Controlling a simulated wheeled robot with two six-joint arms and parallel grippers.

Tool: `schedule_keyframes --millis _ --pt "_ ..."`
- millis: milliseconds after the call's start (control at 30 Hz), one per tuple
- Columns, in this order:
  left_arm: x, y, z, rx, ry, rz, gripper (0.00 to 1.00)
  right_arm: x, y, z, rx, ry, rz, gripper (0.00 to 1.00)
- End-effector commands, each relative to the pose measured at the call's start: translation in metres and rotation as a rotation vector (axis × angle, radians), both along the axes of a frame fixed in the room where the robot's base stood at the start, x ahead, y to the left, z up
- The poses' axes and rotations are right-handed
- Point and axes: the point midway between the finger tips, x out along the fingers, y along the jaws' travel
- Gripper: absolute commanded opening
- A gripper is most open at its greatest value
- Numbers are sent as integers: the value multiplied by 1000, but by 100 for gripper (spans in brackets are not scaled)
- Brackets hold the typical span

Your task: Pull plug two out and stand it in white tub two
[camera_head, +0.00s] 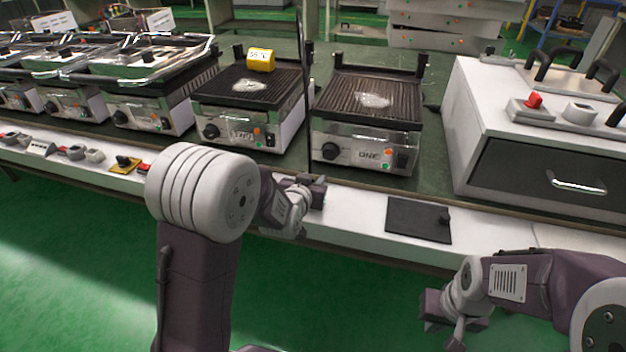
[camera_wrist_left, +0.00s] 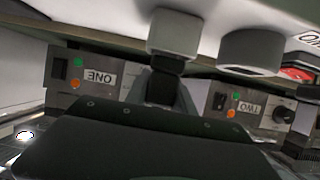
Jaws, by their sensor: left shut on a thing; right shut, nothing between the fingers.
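In the left wrist view, which sees the place upside down, my left gripper (camera_wrist_left: 168,92) is shut on a small dark plug (camera_wrist_left: 165,66). The plug is lined up with a white tub (camera_wrist_left: 172,38) on the white ledge, its end at the tub's opening; I cannot tell how deep it goes. A second white tub (camera_wrist_left: 250,52) stands beside it, near a "TWO" label (camera_wrist_left: 312,40). In the head view my left gripper (camera_head: 318,190) is over the ledge before grill ONE, and my arm hides the tubs. My right gripper (camera_head: 457,330) is shut and empty, low at the front right.
Grill ONE (camera_head: 365,125) and grill TWO (camera_head: 248,105) stand behind the ledge. A red switch (camera_wrist_left: 298,73) is near the second tub. A black plate (camera_head: 418,220) lies on the ledge's right part. A large white unit with a drawer (camera_head: 540,175) stands at right.

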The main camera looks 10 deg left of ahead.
Motion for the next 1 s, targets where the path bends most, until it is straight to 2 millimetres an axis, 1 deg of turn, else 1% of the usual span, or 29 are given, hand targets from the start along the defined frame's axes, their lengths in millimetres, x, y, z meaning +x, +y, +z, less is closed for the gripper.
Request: schedule_keyframes --millis 800,833,867,900,933,1000 --pt "0 0 -22 0 -1 0 0 0 0 -20 0 0 0 0" --pt "0 0 -21 0 -1 0 32 0 0 -19 0 0 0 0" --pt "0 0 -20 0 -1 0 41 0 0 -19 0 0 0 0" --pt "0 0 -20 0 -1 0 52 0 0 -18 0 0 0 0" --pt "0 0 -20 0 -1 0 55 0 0 -18 0 0 0 0" --pt "0 0 -20 0 0 0 55 0 0 -18 0 0 0 0"
